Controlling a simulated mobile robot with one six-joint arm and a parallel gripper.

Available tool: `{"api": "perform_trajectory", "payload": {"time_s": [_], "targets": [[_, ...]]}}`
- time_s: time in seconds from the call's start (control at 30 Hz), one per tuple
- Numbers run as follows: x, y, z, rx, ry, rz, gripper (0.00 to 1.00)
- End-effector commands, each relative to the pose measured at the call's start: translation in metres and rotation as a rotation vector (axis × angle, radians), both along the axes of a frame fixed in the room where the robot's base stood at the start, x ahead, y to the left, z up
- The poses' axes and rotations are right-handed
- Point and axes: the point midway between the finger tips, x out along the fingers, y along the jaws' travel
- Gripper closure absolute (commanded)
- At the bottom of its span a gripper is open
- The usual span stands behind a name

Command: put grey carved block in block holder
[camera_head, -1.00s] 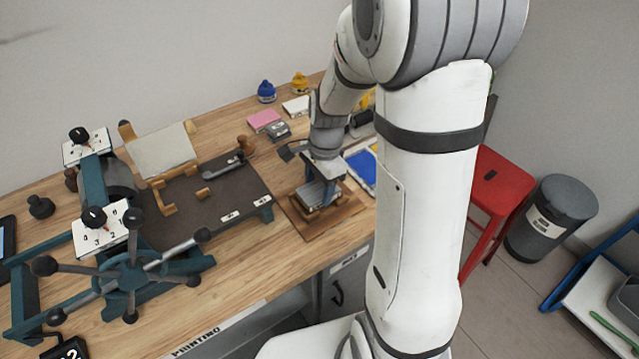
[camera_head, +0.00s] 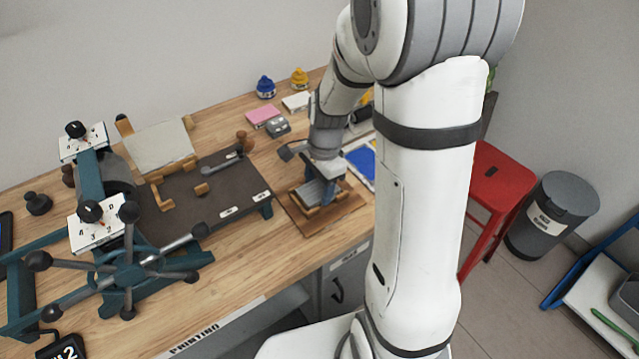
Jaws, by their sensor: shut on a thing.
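The grey carved block (camera_head: 312,193) is at the wooden block holder (camera_head: 332,217), a brown board with lighter wooden pieces, near the front edge of the bench. My gripper (camera_head: 323,180) points down over the holder and is shut on the block. The block lies between or on the holder's wooden pieces; its seating underneath cannot be told. My fingers hide part of the block's far side.
Left of the holder stands a press with a dark bed (camera_head: 205,197) and a spoked wheel (camera_head: 130,265). A red stool (camera_head: 495,177) and grey bin (camera_head: 552,215) stand right.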

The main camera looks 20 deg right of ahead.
Motion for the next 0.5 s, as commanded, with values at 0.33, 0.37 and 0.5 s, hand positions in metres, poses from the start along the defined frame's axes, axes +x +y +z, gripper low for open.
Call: {"api": "perform_trajectory", "payload": {"time_s": [0.33,0.37,0.5], "targets": [[0.0002,0.0001,0.0002,0.0,0.0,0.0,0.28],[0.0002,0.0001,0.0002,0.0,0.0,0.0,0.26],[0.0002,0.0001,0.0002,0.0,0.0,0.0,0.21]]}}
